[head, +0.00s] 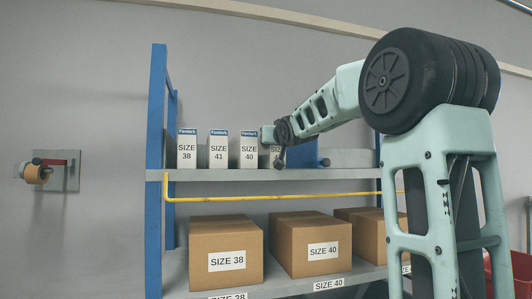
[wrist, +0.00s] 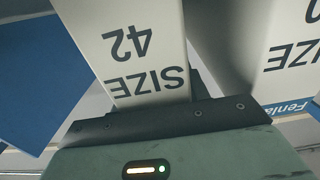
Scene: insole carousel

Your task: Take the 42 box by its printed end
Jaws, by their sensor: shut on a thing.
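The 42 box (wrist: 125,25) is white and shows its printed end, "SIZE 42", upside down in the wrist view. My gripper (wrist: 150,108) is shut on it at that printed end, with dark fingers at its sides. In the head view the 42 box (head: 270,161) stands on the upper shelf, right of the size 40 box, mostly hidden behind my gripper (head: 280,155). Only part of its label shows there.
White boxes of size 38 (head: 187,149), 41 (head: 219,149) and 40 (head: 249,149) stand left on the upper shelf (head: 220,174). A yellow rail (head: 240,197) runs below, above brown cartons (head: 227,237).

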